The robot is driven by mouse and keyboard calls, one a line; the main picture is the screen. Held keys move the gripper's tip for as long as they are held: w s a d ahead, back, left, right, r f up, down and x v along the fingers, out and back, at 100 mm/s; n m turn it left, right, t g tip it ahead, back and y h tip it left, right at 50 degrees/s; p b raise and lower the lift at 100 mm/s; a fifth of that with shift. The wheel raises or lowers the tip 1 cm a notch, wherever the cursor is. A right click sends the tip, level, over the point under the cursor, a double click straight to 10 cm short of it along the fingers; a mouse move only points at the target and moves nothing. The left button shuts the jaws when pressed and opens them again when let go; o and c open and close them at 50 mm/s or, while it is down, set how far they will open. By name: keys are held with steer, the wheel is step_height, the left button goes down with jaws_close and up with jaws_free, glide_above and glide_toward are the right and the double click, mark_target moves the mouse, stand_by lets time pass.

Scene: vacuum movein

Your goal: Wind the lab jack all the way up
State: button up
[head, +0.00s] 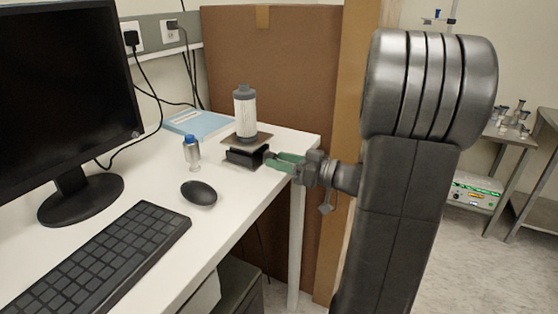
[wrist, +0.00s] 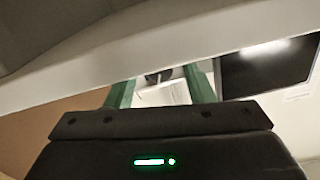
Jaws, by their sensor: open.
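The lab jack (head: 245,156) stands low on the white desk near its right end, with a black body and a brown top plate (head: 247,140). A grey-and-white cylinder (head: 245,112) stands upright on the plate. My gripper (head: 274,159), with green fingers, comes in from the right at the jack's right side, where a small dark knob (head: 267,155) shows. In the wrist view, the open fingers (wrist: 160,88) stand on both sides of a dark round part (wrist: 158,76), apparently the knob. I cannot tell whether they touch it.
A small blue-capped bottle (head: 192,153), a mouse (head: 198,192), a keyboard (head: 103,258) and a monitor (head: 65,90) are to the left on the desk. A blue book (head: 200,123) lies behind the jack. A brown panel (head: 270,70) stands behind the desk.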

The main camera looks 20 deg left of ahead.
steer(key=s+d, duration=0.1)
steer(key=d, duration=1.1)
steer(key=shift+d+b, duration=0.35)
